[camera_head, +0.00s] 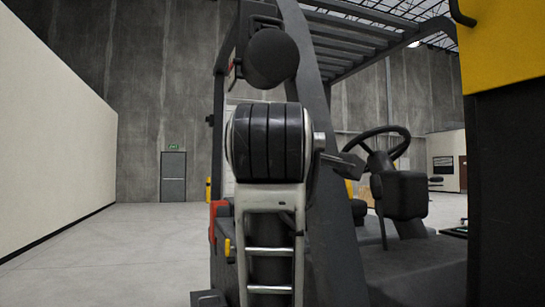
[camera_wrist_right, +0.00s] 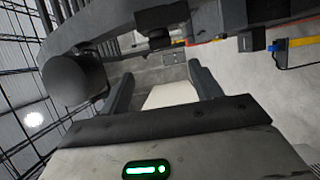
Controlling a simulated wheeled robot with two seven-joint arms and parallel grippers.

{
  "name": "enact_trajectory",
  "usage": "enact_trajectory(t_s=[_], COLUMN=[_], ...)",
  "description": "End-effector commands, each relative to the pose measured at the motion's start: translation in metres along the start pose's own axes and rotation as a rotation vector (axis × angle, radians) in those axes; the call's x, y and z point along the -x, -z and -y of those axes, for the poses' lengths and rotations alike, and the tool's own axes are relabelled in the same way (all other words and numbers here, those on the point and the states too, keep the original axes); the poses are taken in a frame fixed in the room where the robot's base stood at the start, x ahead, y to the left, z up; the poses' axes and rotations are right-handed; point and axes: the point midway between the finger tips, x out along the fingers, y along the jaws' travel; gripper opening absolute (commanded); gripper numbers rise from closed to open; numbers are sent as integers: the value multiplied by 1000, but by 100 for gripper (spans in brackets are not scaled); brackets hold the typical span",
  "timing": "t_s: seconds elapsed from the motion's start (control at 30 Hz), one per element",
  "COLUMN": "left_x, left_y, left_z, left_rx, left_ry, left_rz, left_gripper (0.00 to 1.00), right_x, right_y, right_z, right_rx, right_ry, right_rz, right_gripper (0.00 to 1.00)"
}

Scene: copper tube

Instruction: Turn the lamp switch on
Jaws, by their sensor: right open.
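A dark round lamp (camera_head: 271,57) is mounted high on the forklift's front pillar (camera_head: 318,120) in the head view. It also shows at the left of the right wrist view (camera_wrist_right: 74,78). My right gripper (camera_wrist_right: 160,71) is open in the right wrist view, with nothing between its fingers. The lamp is to the left of its left finger, apart from it in the picture. I cannot make out the lamp switch for certain. I cannot make out my right gripper in the head view. My left gripper is not in view.
The forklift's steering wheel (camera_head: 378,146) is right of the pillar. Its yellow and black body (camera_head: 510,45) fills the right edge. A pale wall (camera_head: 55,140) runs along the left, with open floor (camera_head: 130,250) beside it. A grey door (camera_head: 173,176) stands behind.

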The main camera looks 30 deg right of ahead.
Motion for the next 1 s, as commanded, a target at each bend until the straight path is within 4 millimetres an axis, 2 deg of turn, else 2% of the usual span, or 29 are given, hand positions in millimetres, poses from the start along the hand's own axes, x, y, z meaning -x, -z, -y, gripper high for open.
enact_trajectory(t_s=[0.3, 0.5, 0.7, 1.0], left_x=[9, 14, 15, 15], left_y=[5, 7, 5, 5], left_z=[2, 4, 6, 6], left_rx=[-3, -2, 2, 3], left_ry=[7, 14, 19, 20], left_rz=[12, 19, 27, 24], left_gripper=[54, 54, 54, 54], right_x=[-71, -110, -133, -139], right_y=[1, 1, 1, 1], right_z=[-2, -1, 0, 1], right_rx=[2, 0, 0, -1], right_ry=[5, 4, 3, 1], right_rz=[1, -1, -1, -3], right_gripper=[64, 64, 64, 64])
